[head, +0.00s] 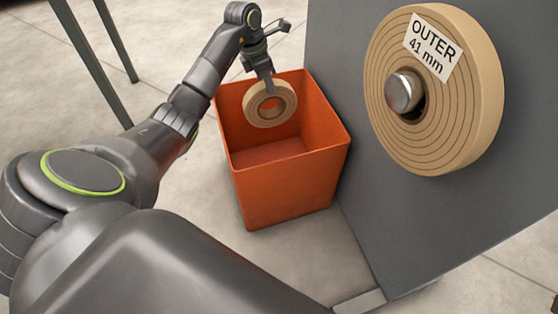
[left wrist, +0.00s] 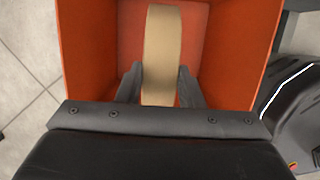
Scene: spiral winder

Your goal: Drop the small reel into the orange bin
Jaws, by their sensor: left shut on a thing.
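The small reel (head: 258,106) is a tan ring with a hole in its middle. My left gripper (head: 270,88) is shut on the reel's upper rim and holds it upright over the mouth of the orange bin (head: 290,190). In the left wrist view the reel (left wrist: 161,50) shows edge-on between the two fingers of my left gripper (left wrist: 160,88), with the orange bin (left wrist: 88,50) around and below it. The part of the bin's floor that shows is empty. My right gripper is not in view.
A large tan reel (head: 440,120) labelled "OUTER 41 mm" sits on a metal spindle (head: 402,93) on a grey panel (head: 400,210) close to the bin's right side. Dark green legs (head: 92,62) stand at the upper left. The pale floor (head: 210,185) left of the bin is clear.

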